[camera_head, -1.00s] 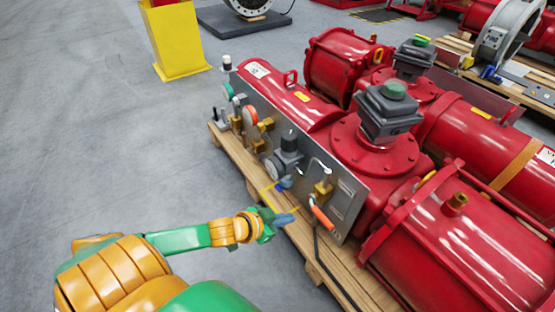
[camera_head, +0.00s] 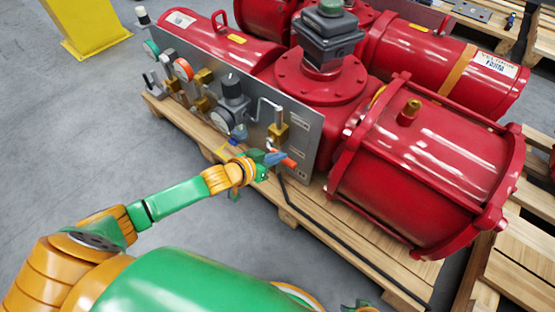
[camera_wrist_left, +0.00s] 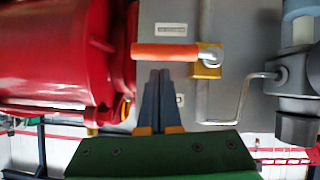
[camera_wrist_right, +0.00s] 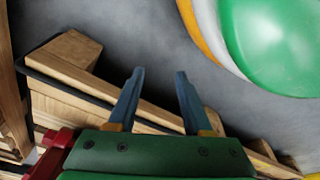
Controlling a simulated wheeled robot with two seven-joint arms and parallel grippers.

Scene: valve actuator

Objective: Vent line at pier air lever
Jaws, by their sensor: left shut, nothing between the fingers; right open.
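The lever with an orange handle (camera_head: 287,161) sits on a brass valve (camera_head: 278,131) at the near end of the grey panel (camera_head: 305,118). In the left wrist view the orange handle (camera_wrist_left: 165,52) lies across the picture, running left from its brass valve (camera_wrist_left: 207,68). My left gripper (camera_head: 276,157) is shut and empty. Its fingertips (camera_wrist_left: 160,72) appear just below the handle in that view; I cannot tell whether they touch it. My right gripper (camera_wrist_right: 158,74) is open and empty, over the floor and pallet edge, away from the panel.
Red actuator cylinders (camera_head: 430,150) stand behind the panel on a wooden pallet (camera_head: 335,235). A gauge regulator (camera_head: 232,100) and a bent grey tube (camera_head: 262,108) are beside the valve. A black hose hangs below it. Grey floor (camera_head: 60,150) is open at left.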

